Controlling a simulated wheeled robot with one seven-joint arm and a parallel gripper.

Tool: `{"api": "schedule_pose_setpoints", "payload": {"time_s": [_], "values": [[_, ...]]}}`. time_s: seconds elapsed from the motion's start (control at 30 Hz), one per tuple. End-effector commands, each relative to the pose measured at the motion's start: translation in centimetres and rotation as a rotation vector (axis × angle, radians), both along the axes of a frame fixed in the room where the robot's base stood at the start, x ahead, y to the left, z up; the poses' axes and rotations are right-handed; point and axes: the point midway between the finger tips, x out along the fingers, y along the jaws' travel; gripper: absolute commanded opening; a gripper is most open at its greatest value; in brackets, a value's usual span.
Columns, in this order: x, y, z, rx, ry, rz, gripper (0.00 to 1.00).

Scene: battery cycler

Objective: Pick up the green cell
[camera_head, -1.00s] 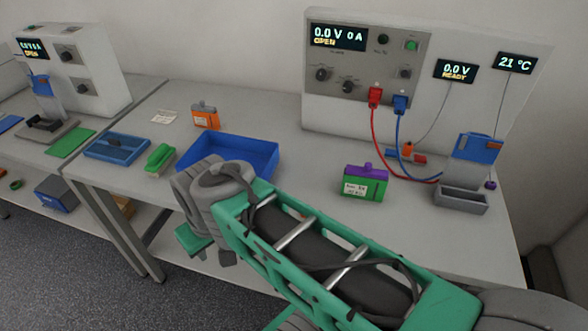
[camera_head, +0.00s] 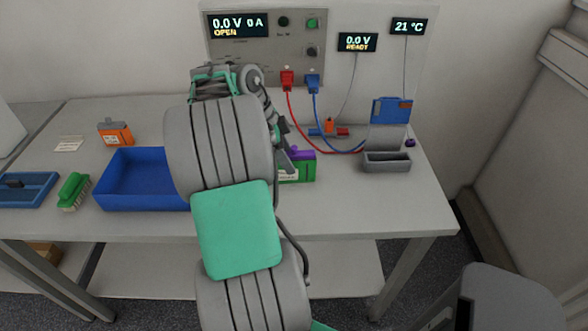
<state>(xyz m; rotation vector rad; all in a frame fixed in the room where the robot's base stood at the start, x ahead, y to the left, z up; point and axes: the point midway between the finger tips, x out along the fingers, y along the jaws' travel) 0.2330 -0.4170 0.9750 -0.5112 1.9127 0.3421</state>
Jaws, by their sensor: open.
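The green cell (camera_head: 302,171), a green box with a purple top and a white label, stands on the bench right of my arm. Its left part is hidden behind my arm and gripper. My gripper (camera_head: 287,158) shows only in part, as grey pieces at the cell's left side. It is open. I cannot tell whether a finger touches the cell.
A blue tray (camera_head: 128,205) lies left of my arm, with an orange cell (camera_head: 115,133) behind it and a green brush (camera_head: 74,190) beside it. A grey holder (camera_head: 386,167) stands at the right. Red (camera_head: 290,109) and blue (camera_head: 315,107) leads hang from the cycler (camera_head: 265,65).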

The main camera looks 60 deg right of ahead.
Motion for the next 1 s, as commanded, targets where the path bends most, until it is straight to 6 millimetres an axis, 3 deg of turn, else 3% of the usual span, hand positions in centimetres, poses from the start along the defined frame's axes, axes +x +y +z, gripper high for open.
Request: {"api": "schedule_pose_setpoints", "payload": {"time_s": [0.2,0.47,1.0], "values": [[-1.3,-1.1,-3.3,0.001,0.001,0.001,0.51],[-1.4,-1.2,-3.9,0.000,-0.001,0.004,0.51],[-1.3,-1.2,-3.8,-0.001,-0.001,0.005,0.08]]}}
